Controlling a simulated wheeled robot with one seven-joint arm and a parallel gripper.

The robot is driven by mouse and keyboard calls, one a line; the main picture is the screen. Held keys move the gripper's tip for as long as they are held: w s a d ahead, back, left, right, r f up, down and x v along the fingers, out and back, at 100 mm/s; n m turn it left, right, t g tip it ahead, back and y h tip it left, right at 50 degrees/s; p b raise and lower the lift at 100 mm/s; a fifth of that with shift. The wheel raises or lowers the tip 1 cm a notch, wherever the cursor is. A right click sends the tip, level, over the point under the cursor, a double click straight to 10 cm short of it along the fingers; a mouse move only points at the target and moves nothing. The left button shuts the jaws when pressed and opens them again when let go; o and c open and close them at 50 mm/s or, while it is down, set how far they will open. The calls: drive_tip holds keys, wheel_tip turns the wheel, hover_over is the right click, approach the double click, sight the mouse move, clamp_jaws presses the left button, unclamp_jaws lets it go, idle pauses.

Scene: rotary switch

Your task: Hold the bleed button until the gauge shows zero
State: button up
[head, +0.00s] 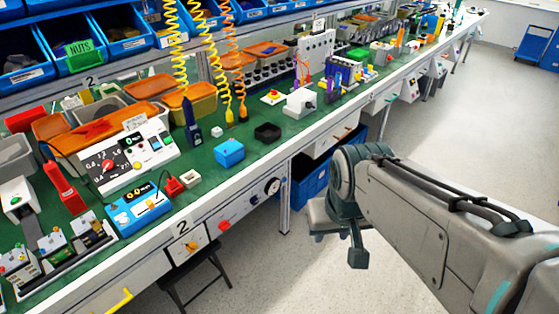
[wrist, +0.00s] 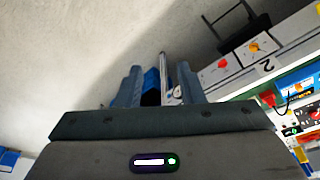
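A round gauge with a dark rim (head: 272,187) is on the front face of the bench; its needle is too small to read. Left of it on the same face is a red button (head: 224,227), which may be the bleed button; no label is readable. The button also shows in the wrist view (wrist: 222,64). My gripper (head: 338,238) hangs in front of the bench, right of the gauge and apart from both. In the wrist view its two fingers (wrist: 161,88) stand apart with nothing held between them.
A yellow-orange knob (head: 191,245) sits on the panel marked 2. A black stool (head: 193,277) stands below the bench front. A bench leg (head: 285,207) and blue bins (head: 312,185) are under the bench.

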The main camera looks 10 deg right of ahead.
clamp_jaws()
idle(1.8)
